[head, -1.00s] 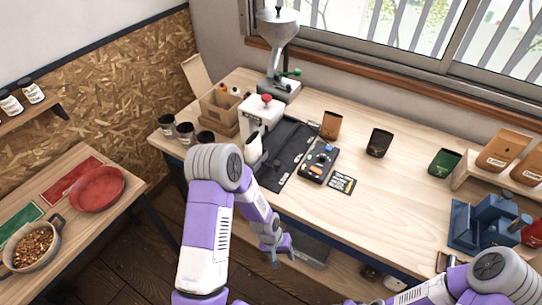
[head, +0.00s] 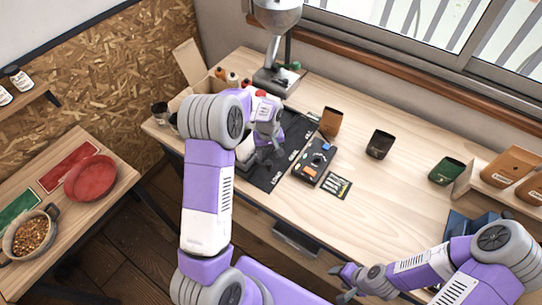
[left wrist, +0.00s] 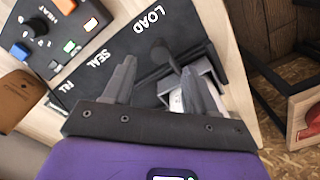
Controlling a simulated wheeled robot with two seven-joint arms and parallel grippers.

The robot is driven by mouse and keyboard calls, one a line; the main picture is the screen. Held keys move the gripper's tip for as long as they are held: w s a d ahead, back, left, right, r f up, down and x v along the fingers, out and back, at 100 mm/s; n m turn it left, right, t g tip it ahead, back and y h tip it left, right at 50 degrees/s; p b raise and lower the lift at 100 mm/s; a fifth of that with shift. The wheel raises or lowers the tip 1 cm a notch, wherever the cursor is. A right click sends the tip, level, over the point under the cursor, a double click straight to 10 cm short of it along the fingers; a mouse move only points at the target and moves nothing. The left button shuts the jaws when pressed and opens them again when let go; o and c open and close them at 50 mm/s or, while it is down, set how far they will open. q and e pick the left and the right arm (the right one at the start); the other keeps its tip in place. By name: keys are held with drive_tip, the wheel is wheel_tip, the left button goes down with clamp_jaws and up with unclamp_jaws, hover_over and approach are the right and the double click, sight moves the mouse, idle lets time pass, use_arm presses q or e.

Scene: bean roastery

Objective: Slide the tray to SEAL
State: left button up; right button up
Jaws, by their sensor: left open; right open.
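The black sliding track (head: 292,160) lies on the bench, lettered LOAD, SEAL and a partly covered third word; the words also show on it in the left wrist view (left wrist: 110,28). A dark knob (left wrist: 162,53) stands beside the LOAD word, between my left fingertips. A pale grey and white piece (left wrist: 206,72), perhaps part of the tray, sits at the track's LOAD end, partly hidden by a finger. My left gripper (head: 268,143) is open above the track; its spread fingers show in the left wrist view (left wrist: 158,68). My right gripper (head: 346,281) is open, away from the track.
A black control box (head: 314,162) and a printed card (head: 337,186) lie right of the track. An orange pouch (head: 331,121), a black pouch (head: 380,144) and a green pouch (head: 446,171) stand along the bench. A grinder (head: 277,75) stands behind. My left arm hides the bench's left part.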

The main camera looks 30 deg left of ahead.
sight(269, 162)
use_arm(q)
drive_tip(key=shift+s+f, duration=0.1)
drive_tip(key=shift+f, duration=2.3)
drive_tip(key=shift+c, duration=0.2)
clamp_jaws()
